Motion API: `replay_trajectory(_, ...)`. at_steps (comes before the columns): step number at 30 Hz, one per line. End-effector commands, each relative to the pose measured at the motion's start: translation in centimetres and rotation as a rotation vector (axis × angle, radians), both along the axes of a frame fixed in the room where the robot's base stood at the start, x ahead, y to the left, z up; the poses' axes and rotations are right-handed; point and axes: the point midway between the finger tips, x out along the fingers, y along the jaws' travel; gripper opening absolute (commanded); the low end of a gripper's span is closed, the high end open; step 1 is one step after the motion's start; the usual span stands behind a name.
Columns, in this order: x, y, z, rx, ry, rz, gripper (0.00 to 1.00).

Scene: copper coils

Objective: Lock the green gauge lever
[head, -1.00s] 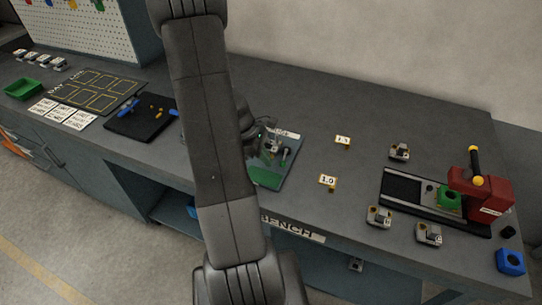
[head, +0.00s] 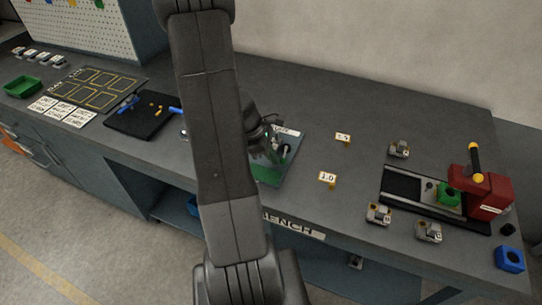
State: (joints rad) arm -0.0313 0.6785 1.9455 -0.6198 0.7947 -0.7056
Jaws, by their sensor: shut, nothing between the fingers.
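A green-based fixture (head: 268,175) lies on the bench in the middle of the head view, with a white label at its far edge. I take it for the gauge. A small light-coloured upright part (head: 285,151) shows on its right side; I cannot tell whether this is the lever or how it is set. My gripper (head: 273,155) is over the left and middle of the fixture, dark, shut and empty. My arm hides the fixture's left part. I cannot tell whether the fingers touch it.
Number tags 1.0 (head: 327,180) and another (head: 343,138) stand right of the fixture. Several small metal blocks, a red press (head: 484,193) with a green block (head: 449,197), and a blue block (head: 510,259) are farther right. A black mat (head: 140,122) lies left.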

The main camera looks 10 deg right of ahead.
Motion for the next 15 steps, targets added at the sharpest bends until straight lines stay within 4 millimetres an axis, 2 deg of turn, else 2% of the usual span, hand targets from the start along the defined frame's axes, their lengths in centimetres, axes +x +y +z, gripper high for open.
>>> replay_trajectory(8,-0.4,-0.3,-0.1,0.0,0.0,0.055,0.0)
replay_trajectory(15,-1.0,-1.2,-0.3,-0.001,-0.002,0.185,0.0)
